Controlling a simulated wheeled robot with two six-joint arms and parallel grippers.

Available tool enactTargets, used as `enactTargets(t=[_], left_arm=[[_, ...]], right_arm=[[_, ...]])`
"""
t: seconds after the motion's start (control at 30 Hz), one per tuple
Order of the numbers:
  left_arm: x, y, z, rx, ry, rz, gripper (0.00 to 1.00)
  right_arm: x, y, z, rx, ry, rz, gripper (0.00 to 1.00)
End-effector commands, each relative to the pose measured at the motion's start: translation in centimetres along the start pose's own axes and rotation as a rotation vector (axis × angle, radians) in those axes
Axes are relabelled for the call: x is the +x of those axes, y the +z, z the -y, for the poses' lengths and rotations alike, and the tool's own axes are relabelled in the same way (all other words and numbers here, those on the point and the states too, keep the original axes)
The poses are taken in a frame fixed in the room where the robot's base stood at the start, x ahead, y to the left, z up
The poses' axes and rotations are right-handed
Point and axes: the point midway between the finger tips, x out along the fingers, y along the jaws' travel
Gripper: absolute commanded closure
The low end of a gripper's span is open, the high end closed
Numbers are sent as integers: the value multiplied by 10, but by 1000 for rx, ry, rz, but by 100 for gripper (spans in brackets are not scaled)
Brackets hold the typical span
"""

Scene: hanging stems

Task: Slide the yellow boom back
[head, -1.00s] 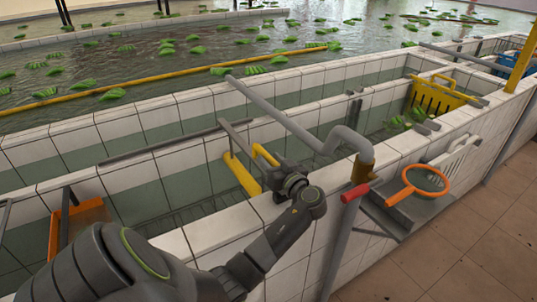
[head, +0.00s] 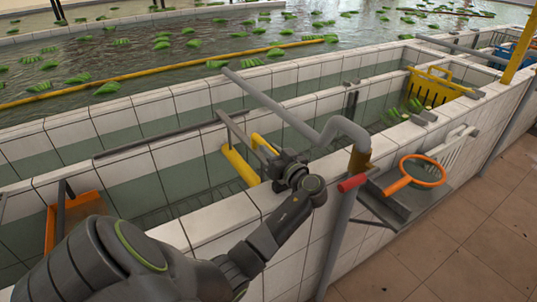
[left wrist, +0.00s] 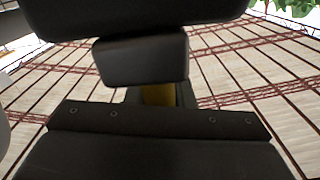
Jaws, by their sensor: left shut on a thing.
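A yellow boom (head: 239,164) shows as a short, thick tube in the tiled channel, slanting down to the right beside a grey bracket (head: 232,128). A thinner yellow handle-like piece (head: 261,143) stands just right of it and runs to my left gripper (head: 274,163). My left gripper is over the channel's near wall, shut on yellow. In the left wrist view, a strip of yellow (left wrist: 158,95) shows between the dark jaws, and the rest is hidden. I cannot tell how the handle-like piece joins the tube. My right gripper is not in view.
A grey pipe (head: 275,106) crosses the channel just right of my gripper and bends down at the near wall. An orange scoop (head: 80,212) is left. A long yellow tube (head: 160,73) floats behind.

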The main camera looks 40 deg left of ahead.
Motion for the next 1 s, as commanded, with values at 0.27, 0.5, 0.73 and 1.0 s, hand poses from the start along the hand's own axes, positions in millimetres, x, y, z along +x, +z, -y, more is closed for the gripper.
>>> enactTargets(t=[0.27,0.5,0.73,1.0], left_arm=[[0,-4,-31,-4,4,-4,100],[0,-10,-36,-1,4,-4,100],[0,-10,-36,-1,4,-5,77],[0,-9,-36,-2,2,-3,59]], right_arm=[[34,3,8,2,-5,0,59],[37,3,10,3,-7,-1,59],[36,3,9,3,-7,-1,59],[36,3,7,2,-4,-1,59]])
